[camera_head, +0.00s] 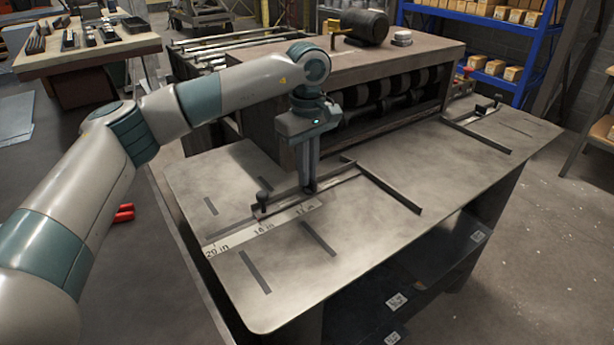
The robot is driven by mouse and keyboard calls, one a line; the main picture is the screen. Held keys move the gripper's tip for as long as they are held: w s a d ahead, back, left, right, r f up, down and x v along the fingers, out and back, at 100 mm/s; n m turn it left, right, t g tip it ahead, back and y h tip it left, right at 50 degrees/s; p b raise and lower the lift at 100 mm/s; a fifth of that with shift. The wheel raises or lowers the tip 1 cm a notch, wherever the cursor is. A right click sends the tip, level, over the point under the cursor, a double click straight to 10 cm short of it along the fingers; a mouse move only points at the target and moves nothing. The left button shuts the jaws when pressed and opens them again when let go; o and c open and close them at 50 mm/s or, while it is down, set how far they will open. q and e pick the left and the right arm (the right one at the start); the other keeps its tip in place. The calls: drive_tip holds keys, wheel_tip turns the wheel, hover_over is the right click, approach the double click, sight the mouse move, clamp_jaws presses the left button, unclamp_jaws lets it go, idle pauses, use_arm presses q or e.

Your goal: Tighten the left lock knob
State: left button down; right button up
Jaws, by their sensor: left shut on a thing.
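My left gripper (309,186) points straight down over the left guide (385,188) on the metal table. Its fingers are shut on the left lock knob, low on the guide's slide bar (336,183). The knob is mostly hidden between the fingertips, so its turn cannot be seen. A small dark upright post (263,198) stands at the bar's left end, apart from the gripper. Beside it lies a printed inch scale (264,229). My right gripper is not in view.
The metal table (350,250) has dark slots and is clear in front. A roller machine (345,65) with a motor (364,27) stands behind my gripper. A second guide (478,134) with a dark knob (484,108) sits at the right.

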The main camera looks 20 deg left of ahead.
use_arm(q)
drive_tip(key=shift+r+m, duration=0.1)
drive_tip(key=shift+m, duration=0.6)
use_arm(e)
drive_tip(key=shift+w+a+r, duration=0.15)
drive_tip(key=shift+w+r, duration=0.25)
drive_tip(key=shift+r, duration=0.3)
use_arm(q)
drive_tip(key=c, duration=1.9)
unclamp_jaws()
drive_tip(key=shift+o, duration=0.2)
